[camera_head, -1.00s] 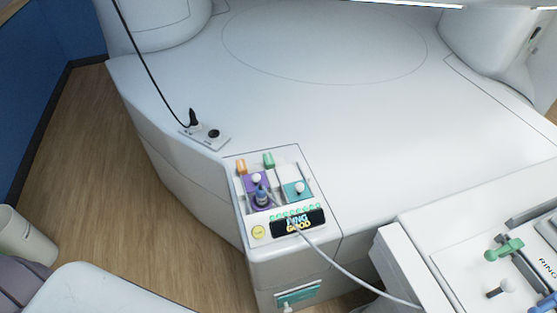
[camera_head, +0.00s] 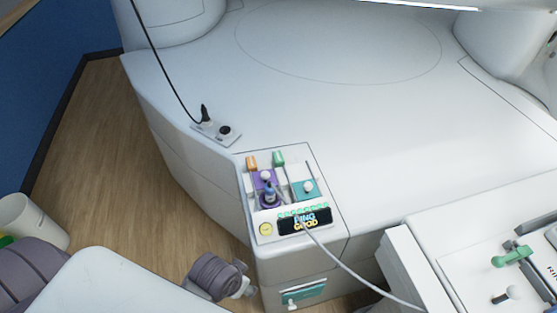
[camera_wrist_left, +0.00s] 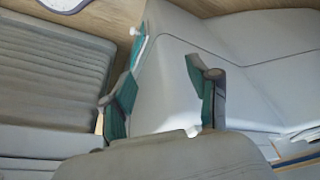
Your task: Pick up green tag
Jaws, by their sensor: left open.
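The small green tag (camera_head: 279,158) stands in the top row of the control panel (camera_head: 330,213), at the console's front corner. An orange tag (camera_head: 251,162) stands to its left. My left gripper (camera_wrist_left: 162,70) is open and empty in the left wrist view, its teal-padded fingers apart in front of the pale console side. In the head view a grey ribbed part of my left arm shows at the bottom, below and left of the panel; the fingers are not clear there. The green tag cannot be made out in the left wrist view. My right gripper is not in view.
The panel also has a purple block (camera_head: 264,178), a teal block (camera_head: 305,189) and a lit display (camera_head: 305,221). A white cable crosses in front toward the cart (camera_head: 450,235) at right. A black-cabled socket plate (camera_head: 215,132) lies behind. Wood floor (camera_head: 140,180) is free at left.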

